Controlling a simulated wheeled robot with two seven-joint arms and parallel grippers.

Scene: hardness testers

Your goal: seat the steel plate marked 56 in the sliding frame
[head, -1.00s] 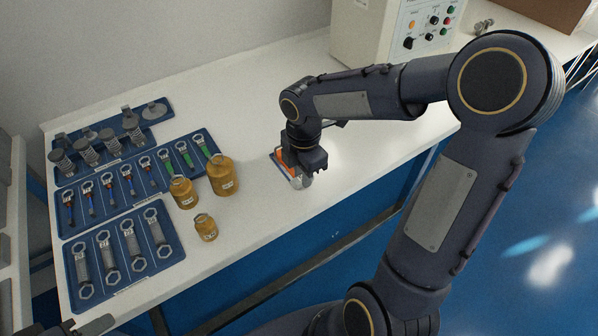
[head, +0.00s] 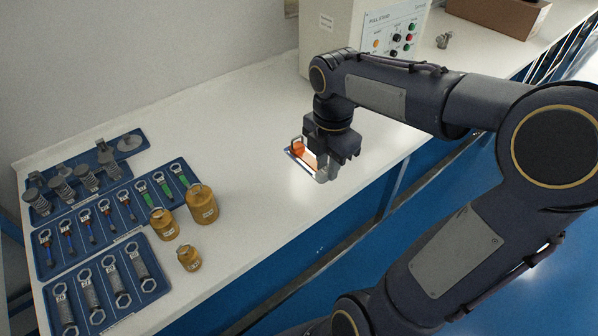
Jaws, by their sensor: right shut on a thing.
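My right gripper (head: 327,166) points down over the front part of the white table, right of the brown jars. It is shut on a small piece with an orange part (head: 304,155), grey ends and a thin bluish edge below. The gripper hides much of this piece. I cannot tell whether it touches the table. No mark 56 can be read, so I cannot tell which thing is the steel plate, nor make out the sliding frame. My left gripper is not in view.
Blue trays (head: 152,296) with wrenches, driver-like tools and springed parts lie at the left. A pale machine with a button panel (head: 392,38) and a brown box (head: 498,14) stand at the back. The table's middle is clear.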

